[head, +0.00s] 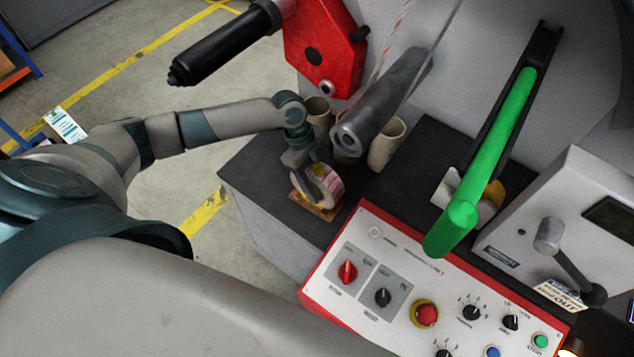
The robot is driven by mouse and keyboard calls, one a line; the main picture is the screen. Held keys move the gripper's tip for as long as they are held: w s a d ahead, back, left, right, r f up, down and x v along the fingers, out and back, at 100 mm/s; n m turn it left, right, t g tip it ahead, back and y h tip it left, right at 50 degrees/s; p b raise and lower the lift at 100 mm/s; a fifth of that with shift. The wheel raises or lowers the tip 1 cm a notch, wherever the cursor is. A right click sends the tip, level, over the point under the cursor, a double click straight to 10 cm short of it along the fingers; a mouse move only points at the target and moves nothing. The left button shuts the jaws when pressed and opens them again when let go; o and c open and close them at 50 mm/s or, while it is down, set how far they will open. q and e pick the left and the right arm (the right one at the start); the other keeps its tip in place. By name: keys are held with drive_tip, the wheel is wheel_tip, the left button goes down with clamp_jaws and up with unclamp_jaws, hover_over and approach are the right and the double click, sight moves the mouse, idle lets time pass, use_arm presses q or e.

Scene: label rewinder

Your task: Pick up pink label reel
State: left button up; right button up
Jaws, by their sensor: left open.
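The pink label reel (330,184) stands on edge on a small wooden holder (318,208) on the dark machine top. It looks whitish with pink and yellow marks. My left gripper (311,174) is at the reel's upper left side, pointing down, with its jaws open. The gripper covers part of the reel, and I cannot tell whether the fingers touch it. My right gripper is out of the picture.
Several cardboard cores (387,146) stand just behind, near a grey roller (382,100). A red unit (322,45) with a black cylinder (225,45) is above. A green bar (485,155) and control panel (430,290) lie to the right. The dark top (262,165) is clear left of the reel.

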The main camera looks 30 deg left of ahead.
sight(327, 175)
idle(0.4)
use_arm(q)
drive_tip(key=shift+c, duration=0.2)
clamp_jaws()
drive_tip(key=shift+r, duration=0.1)
drive_tip(key=shift+w+r+b, duration=0.1)
drive_tip(key=shift+r+b, duration=0.2)
drive_tip(key=shift+r, duration=0.3)
wheel_tip(327, 175, up, 7)
drive_tip(key=shift+r+b, duration=0.1)
drive_tip(key=shift+b, duration=1.05)
drive_tip(key=shift+r, duration=0.75)
drive_tip(key=shift+f, duration=0.1)
